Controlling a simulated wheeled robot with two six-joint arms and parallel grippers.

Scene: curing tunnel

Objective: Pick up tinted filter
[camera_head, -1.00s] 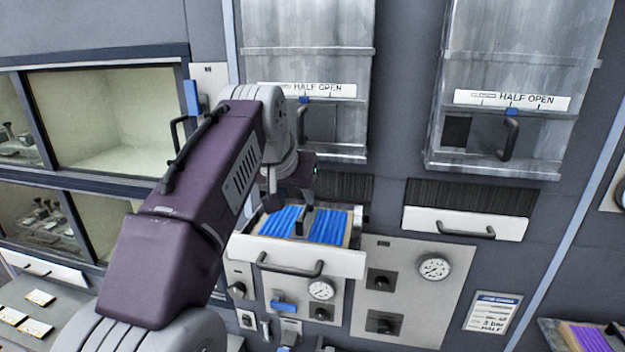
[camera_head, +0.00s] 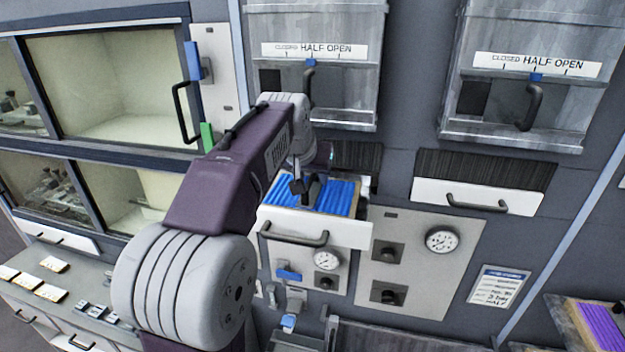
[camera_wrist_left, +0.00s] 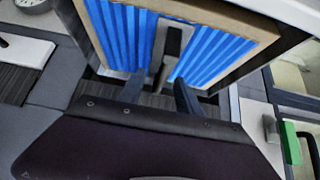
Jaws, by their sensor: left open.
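A blue pleated filter (camera_head: 335,196) with a pale frame and a dark handle sits in the pulled-out white drawer (camera_head: 345,229) below the left hatch. The same blue filter (camera_wrist_left: 215,52) fills the top of the left wrist view, with its dark handle (camera_wrist_left: 172,45) standing in the middle. My left gripper (camera_head: 306,188) is over the filter, close to the handle. In the left wrist view the gripper (camera_wrist_left: 158,92) is open, its two fingers apart near the handle's lower end. Whether they touch it I cannot tell. A purple pleated filter (camera_head: 603,326) lies at the lower right.
Two metal hatches marked half open hang above, the left (camera_head: 330,95) over the pulled-out drawer. A second white drawer (camera_head: 478,198) is shut at the right. A panel with gauges (camera_head: 442,240) and knobs is below. A glass-fronted cabinet (camera_head: 110,90) stands at the left.

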